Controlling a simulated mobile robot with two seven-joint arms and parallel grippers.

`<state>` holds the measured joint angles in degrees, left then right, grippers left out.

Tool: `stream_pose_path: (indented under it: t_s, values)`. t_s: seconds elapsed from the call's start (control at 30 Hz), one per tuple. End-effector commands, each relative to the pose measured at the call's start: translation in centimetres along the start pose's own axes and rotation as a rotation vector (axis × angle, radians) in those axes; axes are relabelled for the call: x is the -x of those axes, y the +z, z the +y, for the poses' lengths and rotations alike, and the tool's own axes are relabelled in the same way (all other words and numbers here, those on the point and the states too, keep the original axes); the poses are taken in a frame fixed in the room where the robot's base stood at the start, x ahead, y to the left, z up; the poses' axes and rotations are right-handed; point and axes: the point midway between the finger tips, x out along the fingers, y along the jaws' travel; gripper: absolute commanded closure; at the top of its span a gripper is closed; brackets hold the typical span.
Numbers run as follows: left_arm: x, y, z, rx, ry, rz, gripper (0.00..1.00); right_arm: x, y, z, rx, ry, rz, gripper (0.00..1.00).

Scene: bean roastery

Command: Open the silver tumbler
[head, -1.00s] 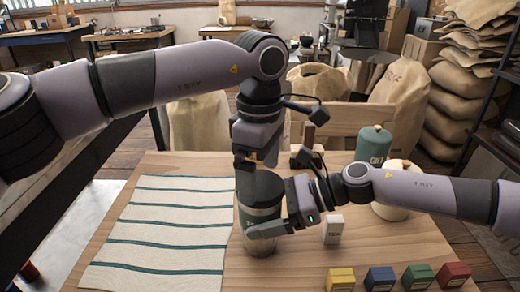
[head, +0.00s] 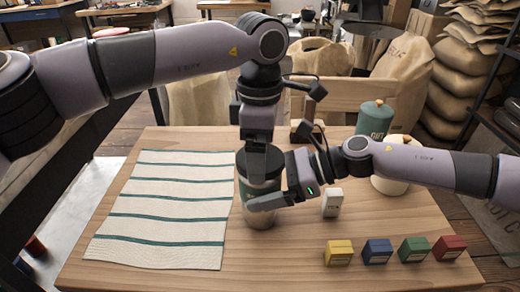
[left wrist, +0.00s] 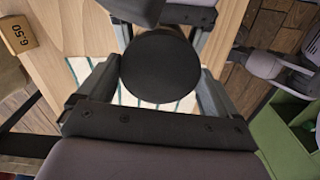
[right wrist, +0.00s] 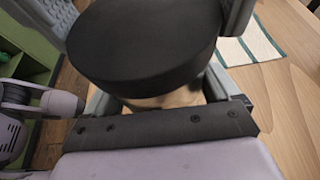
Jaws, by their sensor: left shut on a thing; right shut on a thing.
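The silver tumbler (head: 262,215) stands upright on the wooden table, with a dark green upper band and a black lid. My right gripper (head: 268,201) comes in from the right and is shut on the tumbler's body. My left gripper (head: 257,165) points straight down from above and is shut on the lid, hiding much of it in the head view. In the left wrist view the round black lid (left wrist: 160,66) sits between the left fingers. In the right wrist view the lid (right wrist: 145,42) hides most of the tumbler's body.
A striped cloth (head: 165,208) lies left of the tumbler. A small white box (head: 332,203) stands close to its right. Yellow (head: 339,253), blue (head: 377,251), green (head: 413,250) and red (head: 449,248) boxes line the front right. A green canister (head: 374,119) and a cream canister (head: 391,184) stand behind my right arm.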

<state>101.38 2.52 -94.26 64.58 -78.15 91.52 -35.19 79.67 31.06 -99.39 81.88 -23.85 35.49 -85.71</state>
Motion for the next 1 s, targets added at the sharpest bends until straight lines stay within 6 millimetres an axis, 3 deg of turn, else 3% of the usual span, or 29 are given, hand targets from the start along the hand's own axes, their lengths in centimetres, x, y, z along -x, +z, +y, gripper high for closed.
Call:
stream_pose_path:
  t_s: [0.5,0.6,1.0]
  values:
    - [0.11,0.01,0.0,0.77,0.001,-0.001,0.44,0.01,0.01,-0.01,0.0,0.0,0.0,0.96]
    - [0.12,0.01,0.0,0.845,0.001,-0.001,0.44,0.01,0.01,-0.01,0.0,0.0,0.0,0.96]
    - [0.13,0.01,0.0,0.839,0.001,-0.001,0.44,0.0,0.0,0.0,0.0,0.0,0.0,0.96]
